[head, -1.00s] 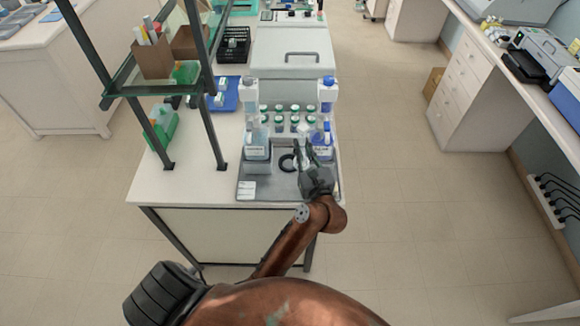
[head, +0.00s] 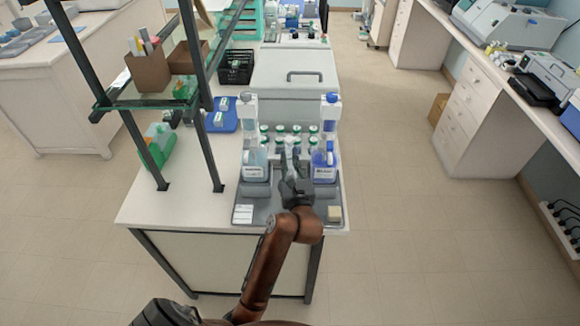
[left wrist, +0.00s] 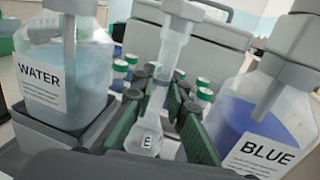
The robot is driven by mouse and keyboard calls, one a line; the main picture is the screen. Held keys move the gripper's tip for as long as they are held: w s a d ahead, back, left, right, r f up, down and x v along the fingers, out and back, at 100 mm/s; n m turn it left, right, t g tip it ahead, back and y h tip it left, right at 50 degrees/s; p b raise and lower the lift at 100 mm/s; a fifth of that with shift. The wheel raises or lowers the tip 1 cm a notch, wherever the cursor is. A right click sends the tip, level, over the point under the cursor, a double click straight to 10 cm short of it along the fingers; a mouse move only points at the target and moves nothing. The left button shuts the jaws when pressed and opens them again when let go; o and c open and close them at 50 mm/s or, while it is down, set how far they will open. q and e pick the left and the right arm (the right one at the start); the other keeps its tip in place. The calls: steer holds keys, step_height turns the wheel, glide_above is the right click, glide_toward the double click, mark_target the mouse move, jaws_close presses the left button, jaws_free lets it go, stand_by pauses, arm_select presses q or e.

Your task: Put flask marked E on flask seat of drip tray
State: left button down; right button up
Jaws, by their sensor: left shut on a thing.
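My left gripper (head: 292,172) is shut on the clear flask marked E (left wrist: 148,138), gripping it between green finger pads in the left wrist view. The flask looks upright or nearly so, with its label facing the wrist camera. In the head view the gripper holds it over the middle of the grey drip tray (head: 272,212), between the water bottle (head: 254,168) and the blue bottle (head: 324,168). The flask seat is hidden behind my gripper and arm. I cannot tell whether the flask's base touches the tray. My right gripper is not in view.
Several green-capped vials (head: 280,128) stand just behind the tray. A beige block (head: 334,212) sits at its front right and a white card (head: 243,213) at its front left. The bottles stand close on both sides. A shelf frame (head: 200,110) rises at the left.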

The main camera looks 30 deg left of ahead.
mark_target(290, 167)
arm_select(q)
step_height(290, 167, down, 3)
steer(key=shift+b, duration=0.3)
steer(key=shift+f, duration=0.2)
steer(key=c, duration=1.9)
jaws_free()
steer(key=shift+c, duration=0.2)
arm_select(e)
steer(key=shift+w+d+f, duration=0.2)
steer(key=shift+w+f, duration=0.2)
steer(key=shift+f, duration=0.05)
